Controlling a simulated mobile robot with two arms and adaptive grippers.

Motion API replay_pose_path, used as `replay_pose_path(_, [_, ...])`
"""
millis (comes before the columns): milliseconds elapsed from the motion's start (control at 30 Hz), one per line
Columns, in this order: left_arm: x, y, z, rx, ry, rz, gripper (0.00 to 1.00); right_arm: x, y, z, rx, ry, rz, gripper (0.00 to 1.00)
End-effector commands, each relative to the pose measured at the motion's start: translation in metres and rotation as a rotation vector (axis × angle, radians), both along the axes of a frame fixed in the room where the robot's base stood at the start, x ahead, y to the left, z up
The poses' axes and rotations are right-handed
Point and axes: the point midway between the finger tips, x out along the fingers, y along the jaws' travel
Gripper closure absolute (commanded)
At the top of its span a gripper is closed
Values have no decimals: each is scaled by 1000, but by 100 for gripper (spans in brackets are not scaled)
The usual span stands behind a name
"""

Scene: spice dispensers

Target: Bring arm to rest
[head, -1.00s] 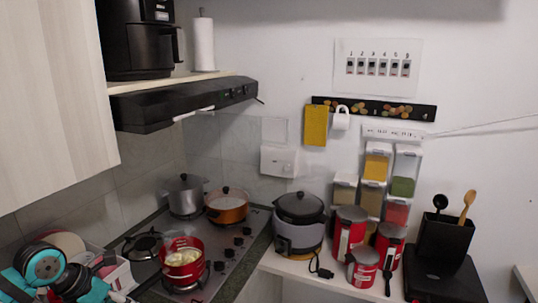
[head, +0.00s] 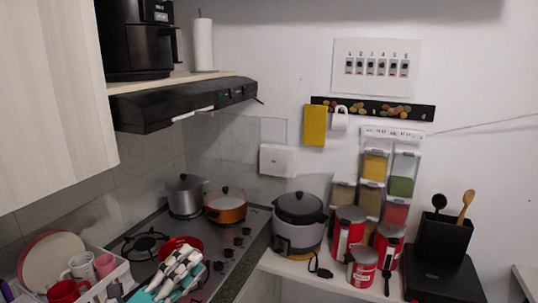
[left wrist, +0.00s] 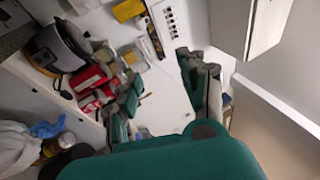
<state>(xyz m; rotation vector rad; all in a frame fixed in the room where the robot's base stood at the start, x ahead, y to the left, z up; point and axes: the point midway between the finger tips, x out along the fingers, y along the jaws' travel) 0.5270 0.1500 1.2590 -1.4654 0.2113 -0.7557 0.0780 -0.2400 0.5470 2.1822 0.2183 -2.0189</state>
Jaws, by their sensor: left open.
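My left gripper (head: 180,272), teal with black-and-white fingers, shows at the bottom of the head view. It appears in front of the red pot (head: 181,243) on the stove and hides much of that pot. In the left wrist view its two fingers (left wrist: 160,88) are spread apart with nothing held between them. The spice dispensers (head: 375,166) hang on the wall at the right, with yellow, green and red contents. My right gripper is in neither view.
A dish rack (head: 112,277) with plates and mugs stands at the lower left. The stove (head: 225,255) also holds a grey pot (head: 186,196) and an orange pot (head: 225,206). A cooker (head: 298,222) and red canisters (head: 349,232) crowd the counter. The range hood (head: 180,104) overhangs the stove.

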Motion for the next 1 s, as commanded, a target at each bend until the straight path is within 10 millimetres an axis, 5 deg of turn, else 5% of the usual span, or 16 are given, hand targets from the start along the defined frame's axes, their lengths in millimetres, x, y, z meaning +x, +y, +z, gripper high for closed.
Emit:
replay_pose_path(167, [-4, 67, -46, -526, 342, 353, 58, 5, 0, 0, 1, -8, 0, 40])
replay_pose_path(333, [-54, 106, -151, -879, 790, 692, 58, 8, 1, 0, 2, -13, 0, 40])
replay_pose_path(500, [-123, 101, -225, -1032, 1161, 912, 58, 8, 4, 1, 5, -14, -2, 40])
replay_pose_path(600, [-158, 91, -250, -1070, 1322, 992, 58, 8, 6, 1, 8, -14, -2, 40])
replay_pose_path(933, [-256, 56, -286, -1099, 1743, 1159, 58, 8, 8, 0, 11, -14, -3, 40])
replay_pose_path(1000, [-257, 54, -307, -1091, 1770, 1176, 58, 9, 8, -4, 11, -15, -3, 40])
